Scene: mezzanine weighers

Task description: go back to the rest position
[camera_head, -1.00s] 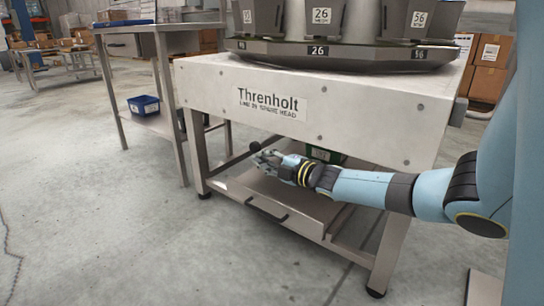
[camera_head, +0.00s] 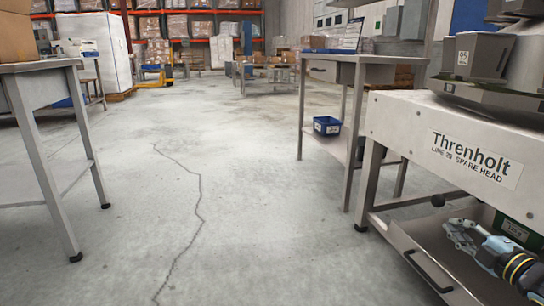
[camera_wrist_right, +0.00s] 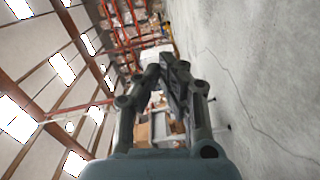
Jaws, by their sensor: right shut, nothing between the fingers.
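My right gripper (camera_head: 462,232) shows at the lower right of the head view, in front of the Threnholt machine (camera_head: 400,120) and over its lower tray (camera_head: 425,240). In the right wrist view my right gripper (camera_wrist_right: 165,72) has its fingertips together with nothing between them. Only the end of my right arm is in the head view; the rest is cut off by the right edge. My left gripper is not in any view.
A steel table (camera_head: 380,62) with a blue bin (camera_head: 327,126) on its lower shelf stands left of the machine. Another table (camera_head: 35,68) stands at the left. The cracked concrete floor (camera_head: 240,200) between them is clear. Pallet racks stand at the back.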

